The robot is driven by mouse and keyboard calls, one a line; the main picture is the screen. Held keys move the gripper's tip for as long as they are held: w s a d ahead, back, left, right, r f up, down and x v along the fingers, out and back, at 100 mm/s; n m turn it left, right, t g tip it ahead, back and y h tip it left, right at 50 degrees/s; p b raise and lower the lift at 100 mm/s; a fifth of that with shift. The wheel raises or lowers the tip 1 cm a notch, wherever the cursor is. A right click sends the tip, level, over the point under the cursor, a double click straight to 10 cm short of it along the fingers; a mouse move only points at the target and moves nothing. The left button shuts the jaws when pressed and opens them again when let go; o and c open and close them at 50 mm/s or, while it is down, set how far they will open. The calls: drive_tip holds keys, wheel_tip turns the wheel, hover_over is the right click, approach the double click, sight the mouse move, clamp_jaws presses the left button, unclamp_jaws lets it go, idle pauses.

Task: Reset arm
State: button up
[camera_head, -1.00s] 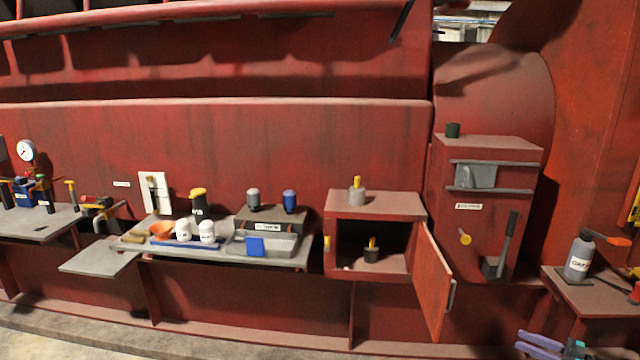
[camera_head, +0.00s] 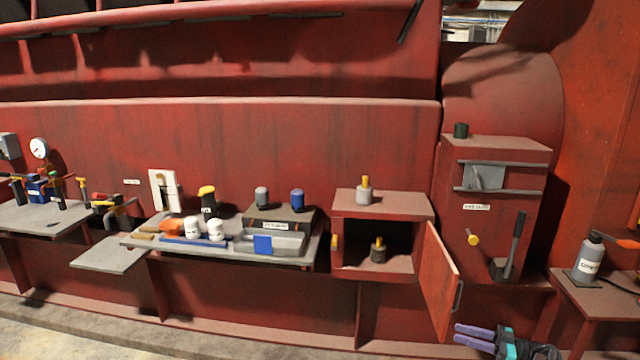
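My gripper (camera_head: 459,334) is at the bottom edge, right of centre, with its two purple-grey fingers pointing left. A narrow gap shows between the fingers, and nothing is seen between them. It is in front of and below the open red cabinet door (camera_head: 440,284), and the frame does not show clearly how far apart they are. Only the end of my arm shows; the rest is out of the picture.
The red cabinet (camera_head: 382,208) stands open with a yellow-topped part (camera_head: 378,250) inside. A lever box (camera_head: 500,165) is to its right. A bottle (camera_head: 588,259) stands on the right shelf. The left bench (camera_head: 140,240) holds several items.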

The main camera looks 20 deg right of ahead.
drive_tip(key=w+a+f, duration=0.2)
drive_tip(key=w+a, duration=0.4)
drive_tip(key=a, duration=0.6)
drive_tip(key=w+a+f+m+y, duration=0.15)
drive_tip(key=w+a, duration=0.35)
drive_tip(key=a, duration=0.7)
drive_tip(key=w+a+f+n, duration=0.15)
drive_tip(key=w+a, duration=0.45)
drive_tip(key=a, duration=0.6)
drive_tip(key=w+a+f+m+t+h, duration=0.3)
drive_tip(key=a+f+m+h, duration=0.5)
drive_tip(key=a, duration=0.5)
drive_tip(key=s+f+m+g+h, duration=0.3)
drive_tip(key=s+f+g+h, duration=0.55)
drive_tip(key=s+f, duration=1.15)
drive_tip(key=s+a+r+n+g, duration=0.1)
drive_tip(key=s+g, duration=0.5)
drive_tip(key=s, duration=0.8)
drive_tip(key=s+a+r+n+g+y, duration=0.1)
drive_tip(key=s+g, duration=0.5)
drive_tip(key=s, duration=0.9)
drive_tip(key=shift+s+a+r+g+y, duration=0.15)
drive_tip(key=shift+a+r+g+y, duration=0.2)
drive_tip(key=shift+r, duration=0.15)
